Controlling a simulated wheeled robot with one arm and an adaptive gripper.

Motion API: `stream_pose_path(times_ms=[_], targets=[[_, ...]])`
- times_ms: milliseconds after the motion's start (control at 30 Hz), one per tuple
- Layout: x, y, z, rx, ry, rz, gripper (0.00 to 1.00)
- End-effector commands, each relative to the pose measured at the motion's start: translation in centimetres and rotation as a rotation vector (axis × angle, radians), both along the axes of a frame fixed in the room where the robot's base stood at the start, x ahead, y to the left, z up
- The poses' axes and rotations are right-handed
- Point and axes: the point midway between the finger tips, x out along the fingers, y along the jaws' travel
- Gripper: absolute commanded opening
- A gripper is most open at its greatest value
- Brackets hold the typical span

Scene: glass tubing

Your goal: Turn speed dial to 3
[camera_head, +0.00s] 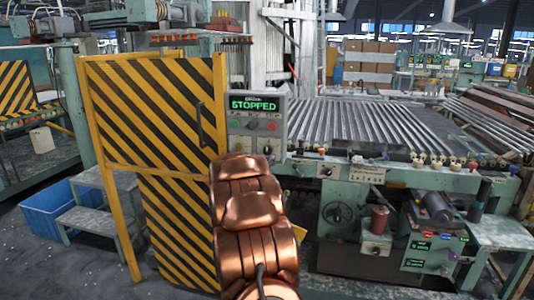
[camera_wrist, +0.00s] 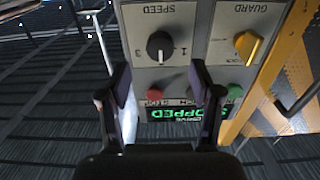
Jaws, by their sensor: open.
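The speed dial (camera_wrist: 160,45) is a round black knob on the grey control panel (camera_wrist: 205,18), seen upside down in the wrist view. Its white pointer mark points down in the picture, between the printed 3 at left and 1 at right. The panel also shows in the head view (camera_head: 281,108), its display reading STOPPED. My gripper (camera_wrist: 160,76) is open, its two dark fingers on either side of the dial's line and short of it, not visibly touching it. In the head view my copper-coloured arm hides the gripper.
A yellow guard knob (camera_wrist: 247,46) sits beside the dial. A red button (camera_wrist: 155,94) and a green button (camera_wrist: 235,91) lie near the fingers. A yellow-and-black striped gate (camera_head: 165,150) stands left of the panel, a roller conveyor (camera_head: 370,125) to its right.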

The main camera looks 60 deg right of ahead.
Motion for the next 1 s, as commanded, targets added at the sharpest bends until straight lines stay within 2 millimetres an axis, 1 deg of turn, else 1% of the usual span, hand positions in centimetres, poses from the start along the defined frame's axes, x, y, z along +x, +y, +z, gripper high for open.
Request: stream_pose_path(times_ms=[300,533,700,933,1000], targets=[[1.1,-3.3,-0.1,0.004,0.001,0.000,0.64],[1.9,-5.3,-0.1,0.002,0.002,0.000,0.64],[2.1,-5.8,-0.2,0.003,0.002,0.001,0.64],[2.2,-5.8,-0.2,0.003,0.002,0.001,0.64],[2.2,-5.8,-0.2,0.003,0.002,0.002,0.57]])
